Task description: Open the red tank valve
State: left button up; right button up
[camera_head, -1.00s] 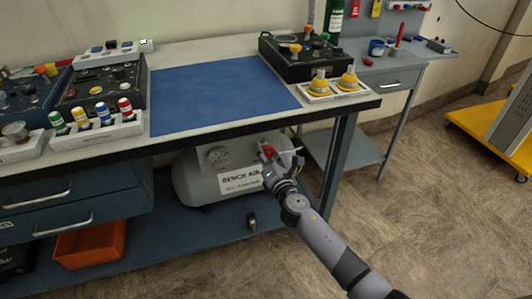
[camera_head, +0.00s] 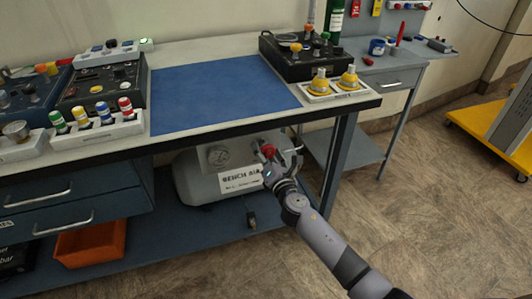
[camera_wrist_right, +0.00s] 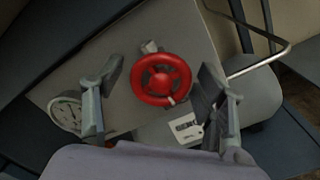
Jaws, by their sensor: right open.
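The red tank valve (camera_head: 268,150) is a small round handwheel on the grey air tank (camera_head: 190,185) under the bench. In the right wrist view the red valve wheel (camera_wrist_right: 161,79) lies between the two fingers of my right gripper (camera_wrist_right: 156,98), with a gap on the left and the right finger close to its rim. My right gripper (camera_head: 280,160) is open at the valve in the head view and partly hides the tank label. I cannot tell whether a finger touches the wheel. My left gripper is not in view.
The bench top (camera_head: 205,50) overhangs the tank. A pressure gauge (camera_head: 218,156) sits left of the valve. A bench leg (camera_head: 338,165) stands to the right, and an orange bin (camera_head: 90,243) is on the lower shelf.

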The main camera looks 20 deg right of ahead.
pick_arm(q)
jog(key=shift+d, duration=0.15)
pick_arm(e)
jog(key=shift+s, duration=0.15)
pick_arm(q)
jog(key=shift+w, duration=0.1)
pick_arm(e)
jog(key=s, duration=1.1)
jog(key=shift+s+d, duration=0.25)
jog(key=shift+s, duration=0.15)
jog(key=shift+f, duration=0.1)
